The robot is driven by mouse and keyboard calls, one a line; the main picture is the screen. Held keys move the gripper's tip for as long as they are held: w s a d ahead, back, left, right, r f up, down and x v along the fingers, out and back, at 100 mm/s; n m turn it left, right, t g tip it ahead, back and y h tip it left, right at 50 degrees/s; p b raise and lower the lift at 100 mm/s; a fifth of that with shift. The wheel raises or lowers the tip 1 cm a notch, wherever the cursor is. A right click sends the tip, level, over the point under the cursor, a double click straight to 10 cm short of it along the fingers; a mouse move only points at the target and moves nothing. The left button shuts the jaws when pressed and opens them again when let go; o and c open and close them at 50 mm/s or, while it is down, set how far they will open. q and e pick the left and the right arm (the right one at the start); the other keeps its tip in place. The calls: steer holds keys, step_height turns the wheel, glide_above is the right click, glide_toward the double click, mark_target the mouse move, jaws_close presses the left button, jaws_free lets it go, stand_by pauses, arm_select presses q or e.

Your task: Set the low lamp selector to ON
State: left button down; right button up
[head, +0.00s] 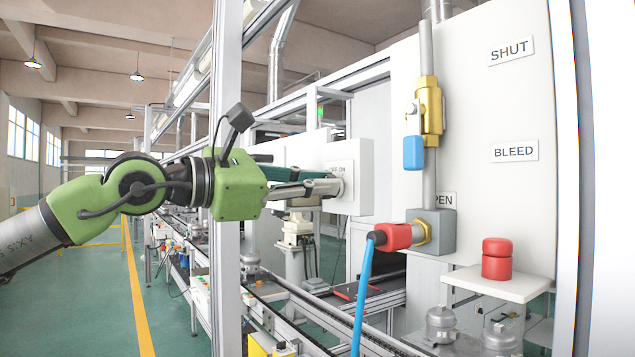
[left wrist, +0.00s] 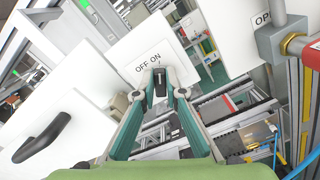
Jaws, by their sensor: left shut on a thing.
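The lamp selector is on a white box (head: 361,168) marked OFF ON. In the left wrist view its white plate (left wrist: 138,48) shows the same lettering, tilted in the picture. My left gripper (head: 335,186) reaches in from the left, level with the box face. In the left wrist view the fingertips of my left gripper (left wrist: 160,88) are closed around the dark selector knob (left wrist: 160,83), just below the lettering. The fingers hide most of the knob, so I cannot tell which way it points. My right gripper does not show.
A grey metal post (head: 226,165) stands beside my left gripper. A black handle (left wrist: 42,138) shows in the left wrist view.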

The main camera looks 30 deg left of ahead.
arm_select(q)
steer(key=shift+f, duration=0.1)
steer(key=c, duration=2.1)
jaws_free()
steer(key=shift+w, duration=0.2)
steer(key=shift+v, duration=5.95)
